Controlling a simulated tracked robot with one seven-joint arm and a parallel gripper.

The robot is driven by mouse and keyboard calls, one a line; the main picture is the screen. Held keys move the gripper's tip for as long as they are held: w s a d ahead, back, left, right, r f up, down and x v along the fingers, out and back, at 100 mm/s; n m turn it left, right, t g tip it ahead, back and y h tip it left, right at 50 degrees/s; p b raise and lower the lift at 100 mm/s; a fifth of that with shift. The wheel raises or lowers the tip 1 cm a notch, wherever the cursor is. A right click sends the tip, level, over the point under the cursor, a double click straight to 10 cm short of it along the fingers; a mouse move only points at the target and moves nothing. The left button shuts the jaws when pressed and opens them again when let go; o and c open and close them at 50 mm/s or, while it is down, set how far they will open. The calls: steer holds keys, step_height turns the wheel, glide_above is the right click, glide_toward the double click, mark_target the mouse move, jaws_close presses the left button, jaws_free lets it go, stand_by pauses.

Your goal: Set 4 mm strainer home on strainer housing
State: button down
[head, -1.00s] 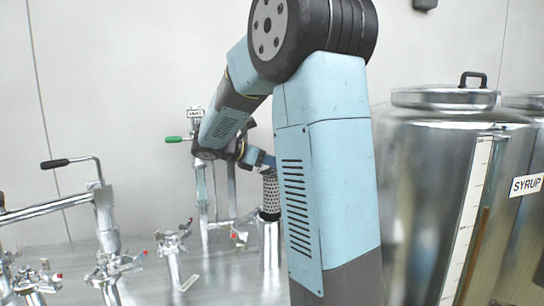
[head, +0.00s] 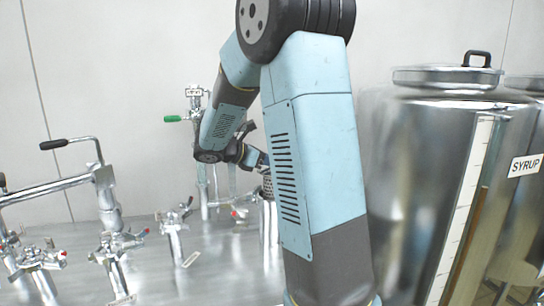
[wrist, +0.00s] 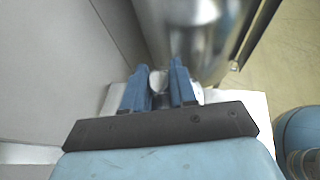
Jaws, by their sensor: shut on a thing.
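The strainer (head: 267,184), a perforated metal cylinder, shows in the head view just left of my upper arm, which covers part of it. My gripper (head: 260,162) is at its upper end, shut on it. The strainer housing (head: 268,222), an upright shiny metal tube, stands directly below. The strainer's lower part is out of sight at the housing's top; I cannot tell how deep it sits. In the wrist view my gripper's blue fingers (wrist: 158,88) are close together, with a small pale piece between them.
A large steel syrup tank (head: 425,190) stands close on the right. A pipe with a green-handled valve (head: 195,115) rises left of the housing. Several small taps (head: 118,248) and a black-handled pipe (head: 75,180) fill the left side. The counter between has some bare room.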

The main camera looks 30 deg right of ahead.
mark_target(271, 183)
steer(key=shift+f, duration=3.85)
steer(key=c, duration=0.8)
jaws_free()
steer(key=shift+a, duration=0.1)
steer(key=v, duration=1.3)
steer(key=shift+w+a, duration=0.1)
steer(key=shift+a, duration=0.15)
